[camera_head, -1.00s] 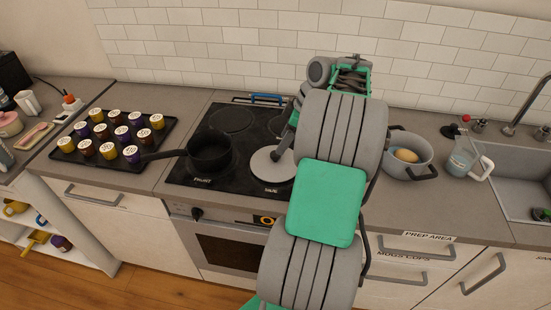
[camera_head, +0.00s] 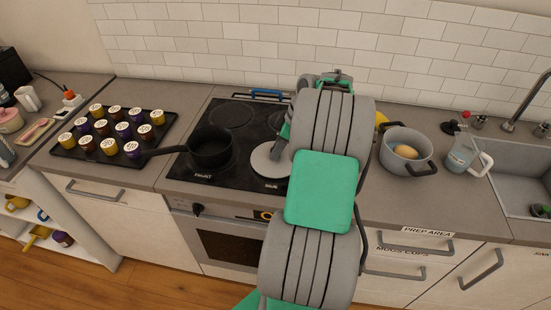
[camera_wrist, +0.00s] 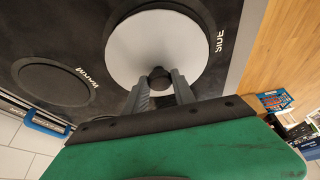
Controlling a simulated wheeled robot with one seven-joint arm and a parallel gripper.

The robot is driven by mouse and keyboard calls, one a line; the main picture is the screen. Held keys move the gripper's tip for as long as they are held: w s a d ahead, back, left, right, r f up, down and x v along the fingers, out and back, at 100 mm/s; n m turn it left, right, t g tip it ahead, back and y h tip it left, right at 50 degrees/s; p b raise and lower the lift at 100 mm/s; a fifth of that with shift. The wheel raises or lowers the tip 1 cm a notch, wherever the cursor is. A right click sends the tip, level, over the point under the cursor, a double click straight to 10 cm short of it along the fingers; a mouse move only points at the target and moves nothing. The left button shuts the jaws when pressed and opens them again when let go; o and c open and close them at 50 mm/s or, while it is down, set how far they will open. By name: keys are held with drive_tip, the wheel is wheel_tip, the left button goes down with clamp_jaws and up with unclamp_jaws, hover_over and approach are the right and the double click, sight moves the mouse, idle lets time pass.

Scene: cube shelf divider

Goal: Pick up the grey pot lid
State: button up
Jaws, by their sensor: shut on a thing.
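The grey pot lid (camera_head: 268,164) is a flat round disc on the right front part of the black stovetop in the head view, partly hidden by my arm. In the head view my gripper (camera_head: 281,150) reaches down to the lid from the right. I cannot tell whether the lid is touching the stove.
A black pan (camera_head: 209,150) stands on the stove left of the lid. A grey pot (camera_head: 405,166) with a yellowish round thing inside stands right of my arm. A tray (camera_head: 160,148) of several capped jars lies on the left counter.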

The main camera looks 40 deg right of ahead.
clamp_jaws()
drive_tip(key=shift+r, duration=0.1)
idle(0.4)
